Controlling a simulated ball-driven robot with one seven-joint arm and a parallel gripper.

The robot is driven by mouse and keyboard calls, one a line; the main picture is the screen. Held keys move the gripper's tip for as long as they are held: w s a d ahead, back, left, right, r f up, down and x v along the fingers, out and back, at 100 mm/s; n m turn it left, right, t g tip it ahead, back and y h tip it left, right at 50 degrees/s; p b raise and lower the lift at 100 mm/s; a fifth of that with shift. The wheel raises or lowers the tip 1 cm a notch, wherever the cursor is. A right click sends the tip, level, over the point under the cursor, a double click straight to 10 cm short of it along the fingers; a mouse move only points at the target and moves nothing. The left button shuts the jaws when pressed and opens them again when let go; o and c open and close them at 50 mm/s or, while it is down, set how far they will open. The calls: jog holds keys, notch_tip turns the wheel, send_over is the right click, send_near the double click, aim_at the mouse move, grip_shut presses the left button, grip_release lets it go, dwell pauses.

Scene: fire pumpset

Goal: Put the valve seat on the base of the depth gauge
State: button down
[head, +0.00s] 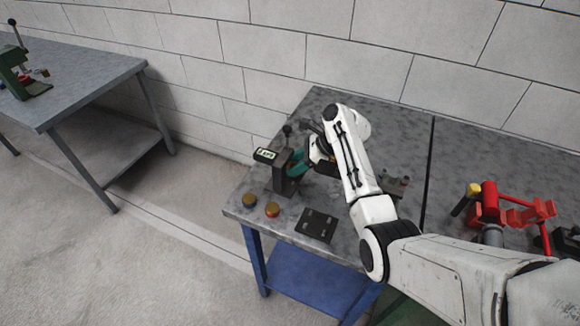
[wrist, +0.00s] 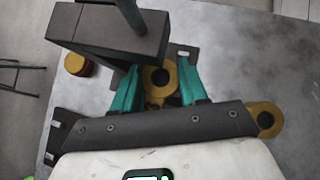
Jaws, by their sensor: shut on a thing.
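The depth gauge (head: 281,178) stands near the left edge of the grey table, with a small lit display on top. In the wrist view its dark head (wrist: 108,32) fills the upper left, and part of its dark base (wrist: 186,50) shows behind the fingertips. My gripper (head: 297,164) is at the gauge's right side; its teal fingers (wrist: 158,68) are around a brass ring, which I take for the valve seat (wrist: 158,92). The ring appears at or just above the base; contact is unclear. In the head view the ring is hidden.
Two round brass-coloured parts (head: 272,209) and a black plate (head: 316,226) lie along the table's front. Another brass piece with a hole (wrist: 266,119) pokes out beside my gripper. A red fixture (head: 490,200) stands at right. Another table (head: 80,75) is at left.

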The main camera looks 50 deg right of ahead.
jog(key=shift+x, duration=1.2)
jog(key=c, duration=0.9)
grip_release()
jog(key=shift+o, duration=0.2)
jog(key=v, duration=1.2)
jog(key=shift+r, duration=0.1)
